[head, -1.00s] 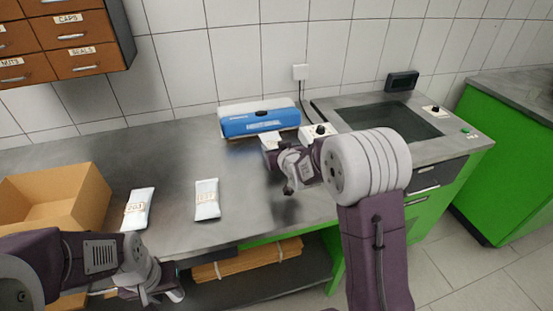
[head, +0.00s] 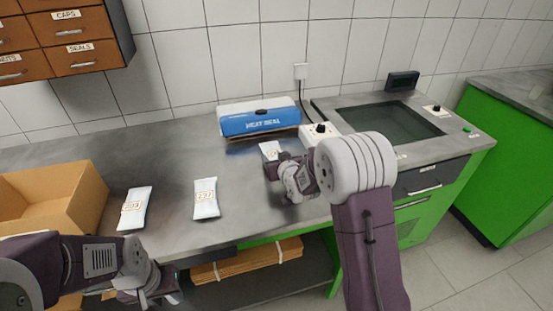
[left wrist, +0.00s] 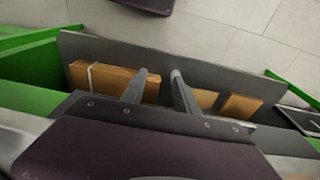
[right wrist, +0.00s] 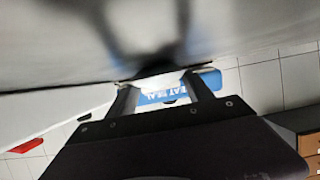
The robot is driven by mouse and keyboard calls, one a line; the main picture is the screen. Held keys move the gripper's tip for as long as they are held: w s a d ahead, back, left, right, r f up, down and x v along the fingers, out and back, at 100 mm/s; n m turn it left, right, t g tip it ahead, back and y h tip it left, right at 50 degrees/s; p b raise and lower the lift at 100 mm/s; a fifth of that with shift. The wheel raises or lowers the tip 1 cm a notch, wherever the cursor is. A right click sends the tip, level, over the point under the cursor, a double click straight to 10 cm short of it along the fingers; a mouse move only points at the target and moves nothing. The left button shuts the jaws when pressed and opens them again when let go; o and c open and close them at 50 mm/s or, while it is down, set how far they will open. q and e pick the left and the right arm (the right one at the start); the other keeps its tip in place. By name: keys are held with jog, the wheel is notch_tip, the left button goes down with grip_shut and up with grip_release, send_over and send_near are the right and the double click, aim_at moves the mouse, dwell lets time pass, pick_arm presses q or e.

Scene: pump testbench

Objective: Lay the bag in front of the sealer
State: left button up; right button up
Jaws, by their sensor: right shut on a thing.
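The blue and white heat sealer (head: 260,121) stands at the back of the steel bench; its blue front also shows in the right wrist view (right wrist: 160,97). A small white bag (head: 270,149) lies just in front of the sealer, apart from it, partly hidden by my right gripper. My right gripper (head: 273,164) is shut on this bag, low over the bench. In the right wrist view the bag (right wrist: 160,80) shows as a pale patch between the fingers. My left gripper (left wrist: 157,80) is open and empty, at the front edge of the bench over the lower shelf.
Two labelled white bags, one at left (head: 134,208) and one in the middle (head: 206,198), lie on the bench (head: 165,160). An open cardboard box (head: 85,200) stands at the left. A control box with a black knob (head: 319,131) is right of the sealer. Flat cardboard (head: 245,262) lies below.

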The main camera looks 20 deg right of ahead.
jog(key=shift+s, duration=0.1)
jog(key=o, duration=1.6)
jog(key=shift+f, duration=0.2)
jog(key=shift+r+p, duration=0.5)
jog(key=shift+p, duration=0.1)
jog(key=shift+s+r, duration=0.1)
jog(key=shift+r, duration=0.25)
jog(key=v, duration=1.1)
jog(key=shift+s+r+p, duration=0.1)
jog(key=shift+s+p, duration=0.25)
jog(key=shift+p, duration=0.05)
